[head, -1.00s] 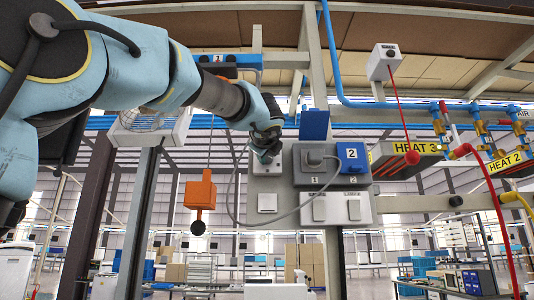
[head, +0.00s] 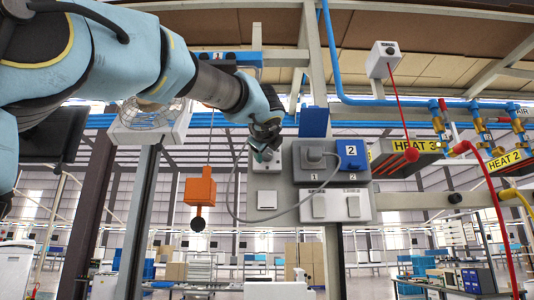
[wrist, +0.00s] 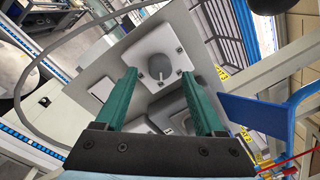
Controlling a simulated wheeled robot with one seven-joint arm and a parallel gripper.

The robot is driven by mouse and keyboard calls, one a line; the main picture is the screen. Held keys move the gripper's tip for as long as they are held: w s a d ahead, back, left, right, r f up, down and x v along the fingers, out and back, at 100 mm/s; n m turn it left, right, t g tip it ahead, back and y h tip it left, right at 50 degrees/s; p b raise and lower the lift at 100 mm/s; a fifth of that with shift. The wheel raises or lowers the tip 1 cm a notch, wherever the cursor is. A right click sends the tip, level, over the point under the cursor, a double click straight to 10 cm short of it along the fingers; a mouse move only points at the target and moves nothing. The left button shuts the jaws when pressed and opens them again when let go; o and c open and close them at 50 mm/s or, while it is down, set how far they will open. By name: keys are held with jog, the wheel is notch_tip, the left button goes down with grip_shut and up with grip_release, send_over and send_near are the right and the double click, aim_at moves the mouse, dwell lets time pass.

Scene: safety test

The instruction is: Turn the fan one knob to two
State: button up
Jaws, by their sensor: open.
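A round grey knob (wrist: 160,68) sits on a pale square plate (wrist: 150,50) in the wrist view, in line with the gap between my fingers. The knob's setting and any fan label are not readable.
Right of the plate are a grey socket (head: 313,158), a blue cover marked 2 (head: 351,154) and white switches (head: 336,206). A grey cable (head: 232,206) loops below my gripper. A raised blue flap (head: 314,121) stands close right. An orange box (head: 200,191) hangs left.

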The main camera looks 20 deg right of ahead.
jog(key=b+v, duration=0.2)
jog(key=v, duration=0.7)
jog(key=shift+b, duration=0.3)
jog(key=shift+s, duration=0.1)
jog(key=w+a+f+n+g+y, duration=0.25)
jog(key=w+f+n, duration=0.2)
jog(key=f, duration=0.75)
jog(key=w+a+f+n+g+y, duration=0.25)
jog(key=w+a+f, duration=0.2)
jog(key=f, duration=0.85)
jog(key=w+a+f+n+g+y, duration=0.1)
jog(key=w+a+f+n+g, duration=0.3)
jog(key=f, duration=0.8)
jog(key=s+a+f+n+g, duration=0.2)
jog(key=s+a+f+n, duration=0.2)
jog(key=f, duration=0.6)
jog(key=s+a+f+n+g+y, duration=0.1)
jog(key=s+a+f+n+g, duration=0.1)
jog(key=s+a+f+n, duration=0.3)
jog(key=s+a+f+n+g+y, duration=0.1)
jog(key=s+a+f+n, duration=0.3)
jog(key=a+f+n, duration=0.6)
notch_tip(320, 180, down, 6)
jog(key=shift+a+r+g, duration=0.1)
jog(key=shift+a+g, duration=0.4)
jog(key=shift+a, duration=0.25)
jog(key=shift+s, duration=0.1)
